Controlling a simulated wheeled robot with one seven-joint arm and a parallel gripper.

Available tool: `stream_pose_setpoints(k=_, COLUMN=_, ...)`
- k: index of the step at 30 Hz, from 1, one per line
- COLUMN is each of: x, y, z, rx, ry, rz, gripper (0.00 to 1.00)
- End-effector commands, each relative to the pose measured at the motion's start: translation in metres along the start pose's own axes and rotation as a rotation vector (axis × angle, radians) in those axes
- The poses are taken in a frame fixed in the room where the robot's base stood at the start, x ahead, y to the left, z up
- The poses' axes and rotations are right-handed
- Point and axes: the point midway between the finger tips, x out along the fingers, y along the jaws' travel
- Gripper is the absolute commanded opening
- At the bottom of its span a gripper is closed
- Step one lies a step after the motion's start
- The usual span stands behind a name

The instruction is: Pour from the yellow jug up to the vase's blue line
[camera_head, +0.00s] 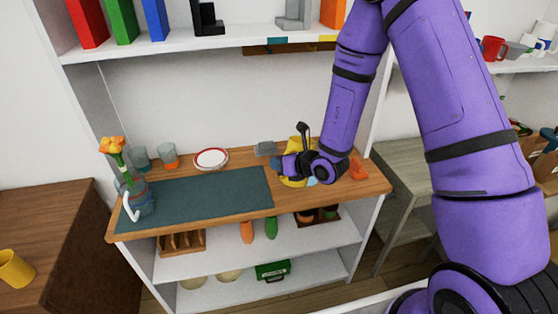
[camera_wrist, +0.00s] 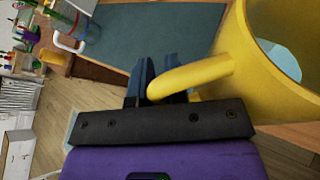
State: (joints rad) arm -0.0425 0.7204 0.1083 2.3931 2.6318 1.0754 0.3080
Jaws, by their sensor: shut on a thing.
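The yellow jug (camera_head: 293,182) stands at the right part of the wooden shelf top, largely hidden behind my purple arm. In the wrist view the jug (camera_wrist: 245,60) is large at the right, with pale blue liquid visible inside. My gripper (camera_head: 283,166) is shut on the jug's handle; in the wrist view its dark fingers (camera_wrist: 150,85) are around the handle.
A dark green mat (camera_head: 205,198) lies between vase and jug. Two glasses (camera_head: 168,155) and a red-rimmed plate (camera_head: 211,159) stand behind it. An orange object (camera_head: 357,169) is at the right end. A shelf with books (camera_head: 122,20) hangs above.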

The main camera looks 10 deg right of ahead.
Motion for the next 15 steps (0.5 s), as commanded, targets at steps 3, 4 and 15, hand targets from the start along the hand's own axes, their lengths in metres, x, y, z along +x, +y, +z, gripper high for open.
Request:
stream_pose_setpoints(k=3, x=0.0015, y=-0.001, z=-0.0024, rx=0.006, ry=0.0, rz=0.003, gripper=0.0)
stream_pose_setpoints(k=4, x=0.0018, y=-0.0012, z=-0.0031, rx=0.007, ry=0.0, rz=0.003, gripper=0.0)
stream_pose_setpoints(k=15, x=-0.0002, y=0.0, z=0.0007, rx=0.056, ry=0.01, rz=0.023, gripper=0.0)
